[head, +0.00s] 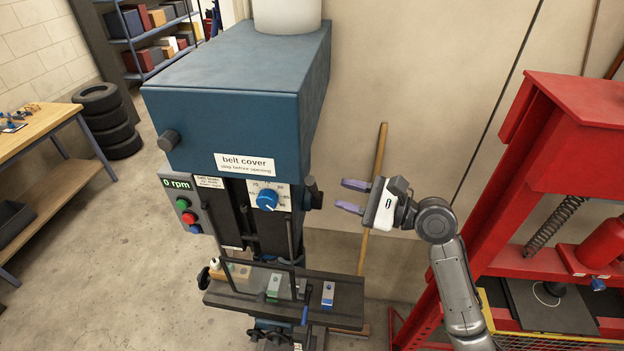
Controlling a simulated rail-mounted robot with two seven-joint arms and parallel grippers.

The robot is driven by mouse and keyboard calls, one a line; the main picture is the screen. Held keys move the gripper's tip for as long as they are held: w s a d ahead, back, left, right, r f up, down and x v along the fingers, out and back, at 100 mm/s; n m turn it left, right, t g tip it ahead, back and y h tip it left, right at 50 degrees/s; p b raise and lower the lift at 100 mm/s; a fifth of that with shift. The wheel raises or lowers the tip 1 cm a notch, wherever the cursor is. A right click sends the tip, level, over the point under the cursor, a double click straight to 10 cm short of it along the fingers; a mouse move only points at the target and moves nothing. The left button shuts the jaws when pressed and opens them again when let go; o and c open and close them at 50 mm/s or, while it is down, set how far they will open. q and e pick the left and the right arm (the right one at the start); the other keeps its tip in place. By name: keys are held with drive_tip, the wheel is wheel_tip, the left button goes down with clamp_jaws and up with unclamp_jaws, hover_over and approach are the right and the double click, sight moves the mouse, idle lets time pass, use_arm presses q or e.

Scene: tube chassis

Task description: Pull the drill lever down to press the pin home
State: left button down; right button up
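The drill press has a blue head (225,105) labelled "belt cover". A dark knob or hub (313,193) sticks out of its right side. A thin dark rod ending in a blue grip (305,315) hangs in front of the table; it may be the lever, but I cannot tell surely. I cannot make out the pin. My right gripper (341,195) is open and empty, right of the knob, apart from the press. My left gripper is out of view.
A control panel (184,205) with coloured buttons reads 0 rpm. A red shop press (575,120) stands close on the right, beside my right arm. A wooden pole (373,190) leans on the wall behind. A workbench (40,125) and stacked tyres (108,120) stand left.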

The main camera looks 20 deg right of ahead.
sight(312, 191)
drive_tip(key=p+x, duration=0.1)
drive_tip(key=x, duration=0.6)
drive_tip(key=shift+w+a+p, duration=0.3)
drive_tip(key=shift+p, duration=0.1)
drive_tip(key=shift+c, duration=0.3)
clamp_jaws()
